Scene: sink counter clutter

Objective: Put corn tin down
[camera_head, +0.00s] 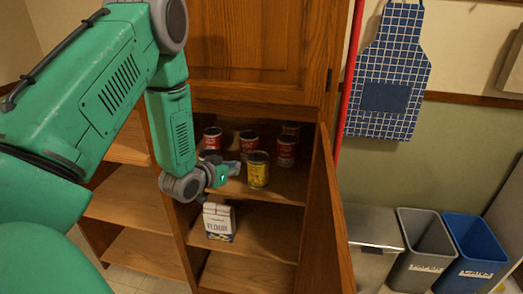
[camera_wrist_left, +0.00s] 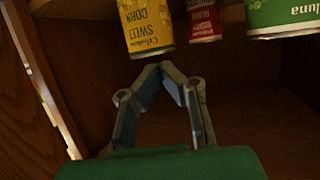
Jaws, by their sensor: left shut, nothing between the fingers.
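The corn tin (camera_head: 258,170) is yellow and stands upright near the front of the cabinet's upper open shelf. In the left wrist view, where labels appear upside down, the corn tin (camera_wrist_left: 146,20) is at the top, reading "SWEET CORN". My left gripper (camera_head: 232,174) is just left of the tin in the head view. In the left wrist view the fingertips of my left gripper (camera_wrist_left: 162,70) come together, with nothing visible between them. They appear close to the tin's edge; I cannot tell whether they touch it. My right gripper is not in view.
Several red tins, including one at the left (camera_head: 212,138) and one at the right (camera_head: 286,150), stand around the corn tin. A flour box (camera_head: 219,222) is on the shelf below. The open cabinet door (camera_head: 325,225) bounds the right side. Grey (camera_head: 420,250) and blue (camera_head: 474,250) bins stand further right.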

